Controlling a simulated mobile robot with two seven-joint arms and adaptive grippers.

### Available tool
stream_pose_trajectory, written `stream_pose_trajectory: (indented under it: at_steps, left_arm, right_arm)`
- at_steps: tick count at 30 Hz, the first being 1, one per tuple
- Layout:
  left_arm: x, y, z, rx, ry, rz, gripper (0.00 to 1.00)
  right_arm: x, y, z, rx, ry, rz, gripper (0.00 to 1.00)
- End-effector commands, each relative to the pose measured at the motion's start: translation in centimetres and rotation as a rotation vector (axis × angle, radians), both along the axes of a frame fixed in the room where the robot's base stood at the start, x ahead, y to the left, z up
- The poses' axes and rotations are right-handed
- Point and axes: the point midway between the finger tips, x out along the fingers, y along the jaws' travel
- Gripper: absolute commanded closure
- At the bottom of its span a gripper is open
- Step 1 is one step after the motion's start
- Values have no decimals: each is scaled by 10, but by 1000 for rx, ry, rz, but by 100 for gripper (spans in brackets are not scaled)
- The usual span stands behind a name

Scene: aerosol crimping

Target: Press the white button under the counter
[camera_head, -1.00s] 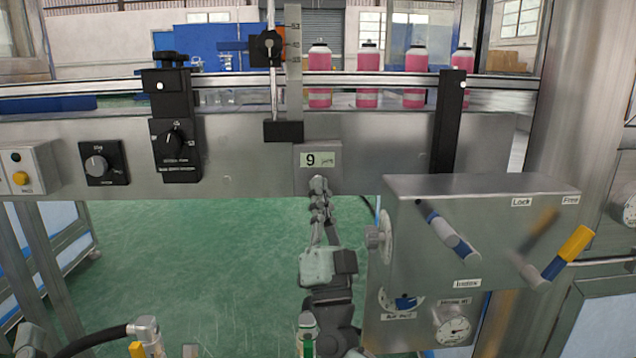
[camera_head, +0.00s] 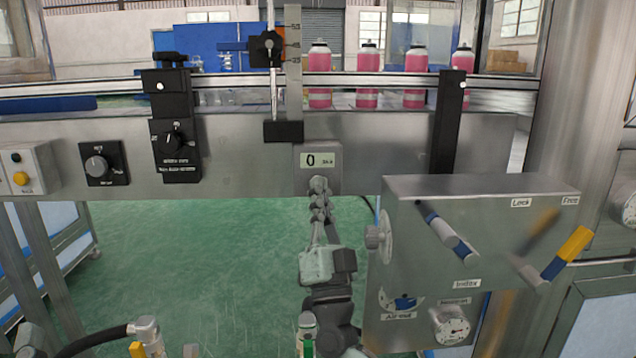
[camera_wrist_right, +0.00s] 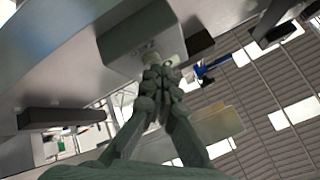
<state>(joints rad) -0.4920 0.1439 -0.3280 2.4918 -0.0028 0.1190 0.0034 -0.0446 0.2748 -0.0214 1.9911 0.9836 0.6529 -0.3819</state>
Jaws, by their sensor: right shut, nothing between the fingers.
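A small grey box (camera_head: 318,162) with a digital display reading 0 is mounted on the front of the steel counter (camera_head: 245,150). My right gripper (camera_head: 318,188) reaches up from below, shut and empty, with its fingertips at the lower face of this box. In the right wrist view the closed fingertips (camera_wrist_right: 160,78) are against or very near the box's underside (camera_wrist_right: 140,38). A pale patch shows beside the tips, but the white button itself is mostly hidden behind them. I cannot tell how far it is pressed. My left gripper is not in view.
A steel control box (camera_head: 480,215) with levers and gauges stands close to the right of my right arm. Black knobs (camera_head: 97,167) are on the counter front at left. Pink cans (camera_head: 367,75) stand on the conveyor above. Green floor (camera_head: 190,260) is open below the counter.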

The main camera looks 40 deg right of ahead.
Motion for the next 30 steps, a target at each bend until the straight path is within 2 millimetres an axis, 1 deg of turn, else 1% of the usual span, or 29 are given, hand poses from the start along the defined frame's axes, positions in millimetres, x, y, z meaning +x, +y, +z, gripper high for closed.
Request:
stream_pose_trajectory:
  at_steps: [8,17,20,30]
  left_arm:
    - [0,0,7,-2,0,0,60]
    - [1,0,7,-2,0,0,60]
    - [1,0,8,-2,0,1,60]
    - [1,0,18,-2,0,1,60]
  right_arm:
    - [-12,7,0,1,1,1,100]
    - [-13,8,0,1,0,1,100]
    - [-16,10,1,1,1,1,100]
    - [-44,27,0,1,3,1,100]
